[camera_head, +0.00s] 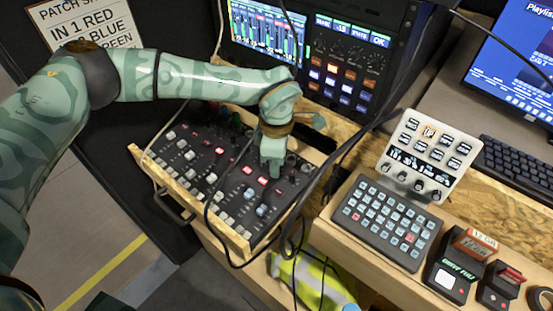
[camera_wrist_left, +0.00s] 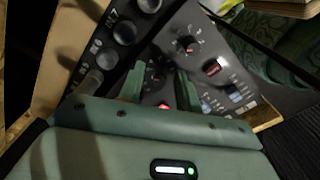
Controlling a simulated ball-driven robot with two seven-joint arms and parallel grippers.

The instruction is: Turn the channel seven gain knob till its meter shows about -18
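The mixing desk (camera_head: 205,180) is a dark panel of knobs, faders and lit red buttons in a wooden frame. My left gripper (camera_head: 272,170) points down over its back right part, among the knobs. In the left wrist view the two green fingers of my left gripper (camera_wrist_left: 160,88) stand apart. A dark knob (camera_wrist_left: 153,73) shows in the gap; whether the fingers touch it is unclear. I cannot read which channel it belongs to. The meter screen (camera_head: 265,35) shows several upright bars, too small to read. My right gripper is not in view.
A rack panel (camera_head: 345,70) with lit buttons stands behind the desk; its small displays show "18" and "OK". Black cables (camera_head: 210,215) hang over the desk. A keypad (camera_head: 387,220) and a tilted white button panel (camera_head: 428,155) stand on the wooden bench to the right.

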